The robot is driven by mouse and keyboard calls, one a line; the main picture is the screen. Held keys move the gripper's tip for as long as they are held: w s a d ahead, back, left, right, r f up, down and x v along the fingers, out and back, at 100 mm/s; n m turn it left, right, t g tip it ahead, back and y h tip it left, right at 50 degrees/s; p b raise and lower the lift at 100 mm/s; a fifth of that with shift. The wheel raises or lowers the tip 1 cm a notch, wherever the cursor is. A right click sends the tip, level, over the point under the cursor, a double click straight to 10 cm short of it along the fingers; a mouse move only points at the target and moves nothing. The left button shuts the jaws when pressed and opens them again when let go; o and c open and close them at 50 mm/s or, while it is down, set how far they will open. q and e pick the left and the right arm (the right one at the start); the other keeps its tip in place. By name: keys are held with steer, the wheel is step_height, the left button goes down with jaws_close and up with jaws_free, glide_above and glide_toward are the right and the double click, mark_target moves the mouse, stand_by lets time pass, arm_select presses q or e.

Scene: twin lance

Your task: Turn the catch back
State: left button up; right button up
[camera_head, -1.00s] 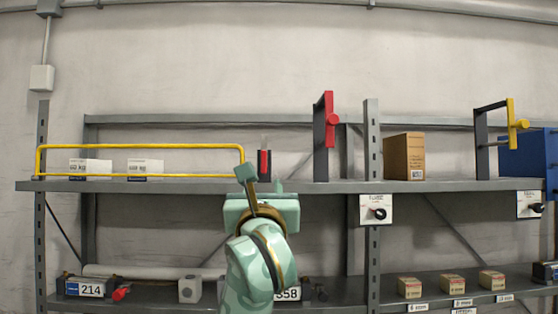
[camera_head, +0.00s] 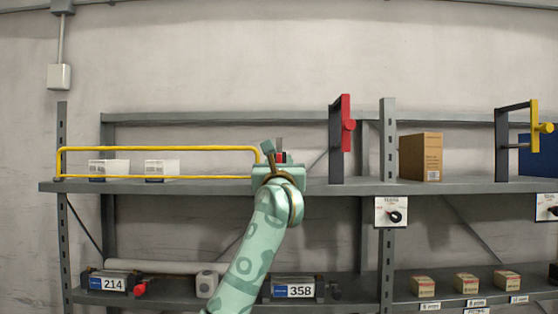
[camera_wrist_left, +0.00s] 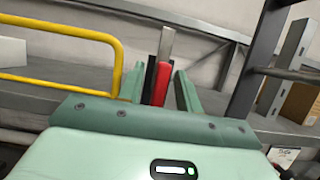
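A small red piece with a black side and a grey upright strip stands on the upper shelf at the right end of the yellow rail; I take it as the catch (camera_head: 281,156). My left gripper (camera_head: 275,158) is in front of it and hides its lower part. In the left wrist view the red catch (camera_wrist_left: 162,84) shows between the two green fingers (camera_wrist_left: 160,90), which stand apart with a gap at least on the right side. Whether a finger touches it, I cannot tell. My right gripper is not in view.
The yellow rail (camera_head: 160,149) runs left of the gripper, with white boxes (camera_head: 162,168) behind it. To the right stand a black bracket with a red bar (camera_head: 346,122), a shelf post (camera_head: 388,150) and a cardboard box (camera_head: 420,157). Numbered blocks (camera_head: 293,289) sit on the lower shelf.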

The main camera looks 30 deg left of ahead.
arm_select(q)
jaws_close()
